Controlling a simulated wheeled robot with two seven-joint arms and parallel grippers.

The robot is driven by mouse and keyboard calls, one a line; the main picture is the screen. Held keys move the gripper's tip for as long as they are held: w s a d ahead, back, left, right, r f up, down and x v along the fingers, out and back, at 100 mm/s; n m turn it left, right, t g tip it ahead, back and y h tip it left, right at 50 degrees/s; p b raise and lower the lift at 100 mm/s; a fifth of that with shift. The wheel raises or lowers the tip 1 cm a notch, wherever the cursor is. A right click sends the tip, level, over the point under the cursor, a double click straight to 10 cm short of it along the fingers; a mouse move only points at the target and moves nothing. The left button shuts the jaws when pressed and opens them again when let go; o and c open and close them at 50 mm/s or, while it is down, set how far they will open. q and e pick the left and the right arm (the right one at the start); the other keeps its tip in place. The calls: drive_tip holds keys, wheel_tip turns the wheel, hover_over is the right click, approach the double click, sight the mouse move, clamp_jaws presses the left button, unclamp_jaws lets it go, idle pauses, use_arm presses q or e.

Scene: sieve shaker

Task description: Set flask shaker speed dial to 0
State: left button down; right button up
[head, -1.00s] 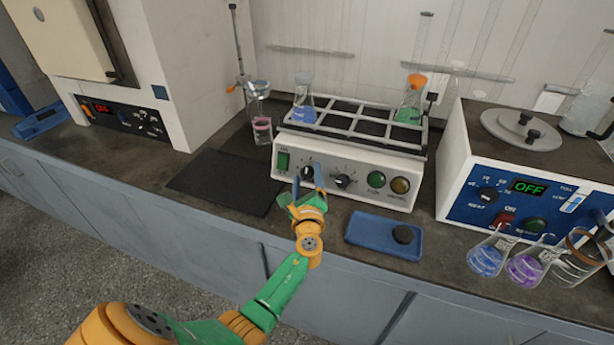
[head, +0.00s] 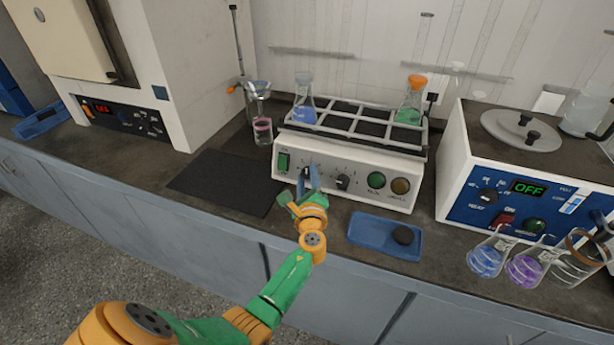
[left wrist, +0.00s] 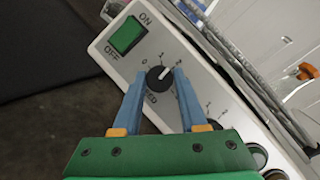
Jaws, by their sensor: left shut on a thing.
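The flask shaker (head: 350,170) is a white box with a wire rack on top, standing at the middle of the bench. Its speed dial (left wrist: 159,78) is a black knob with a white pointer line, beside the green ON/OFF switch (left wrist: 126,35). In the left wrist view the pointer aims to the upper right, away from the 0 mark (left wrist: 145,63); the exact mark it meets is too small to read. My left gripper (head: 308,180) is shut on the dial, one blue finger on each side. In the head view the fingers mostly hide the dial. My right gripper is not in view.
A second black knob (head: 342,182) and two round buttons sit right of the dial. A blue tray (head: 385,236) with a black disc lies in front of the shaker. A dark mat (head: 226,182) lies to the left. A blue-panelled device (head: 515,200) and flasks stand at the right.

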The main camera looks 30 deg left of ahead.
use_arm(q)
drive_tip(key=n, duration=0.1)
drive_tip(key=n+g+p, duration=0.1)
drive_tip(key=n, duration=0.1)
drive_tip(key=n+g, duration=0.1)
drive_tip(key=shift+w+r+n+p, duration=0.1)
drive_tip(key=shift+r+n+p, duration=0.2)
drive_tip(key=shift+n+p, duration=0.1)
drive_tip(key=n+g+p, duration=0.2)
drive_tip(key=n, duration=0.1)
drive_tip(key=shift+r+n+h, duration=0.2)
drive_tip(key=shift+n+h, duration=0.1)
drive_tip(key=shift+h, duration=0.1)
drive_tip(key=n+g+h+p, duration=0.1)
drive_tip(key=n+p, duration=0.2)
drive_tip(key=shift+r+n, duration=0.15)
drive_tip(key=shift+n, duration=0.15)
drive_tip(key=shift+w+a+n+g+h+p, duration=0.1)
drive_tip(key=shift+n+g+h+p, duration=0.5)
drive_tip(key=shift+n+h+p, duration=0.9)
drive_tip(key=shift+n, duration=0.3)
drive_tip(key=shift+c, duration=2.2)
unclamp_jaws()
drive_tip(key=shift+f, duration=0.25)
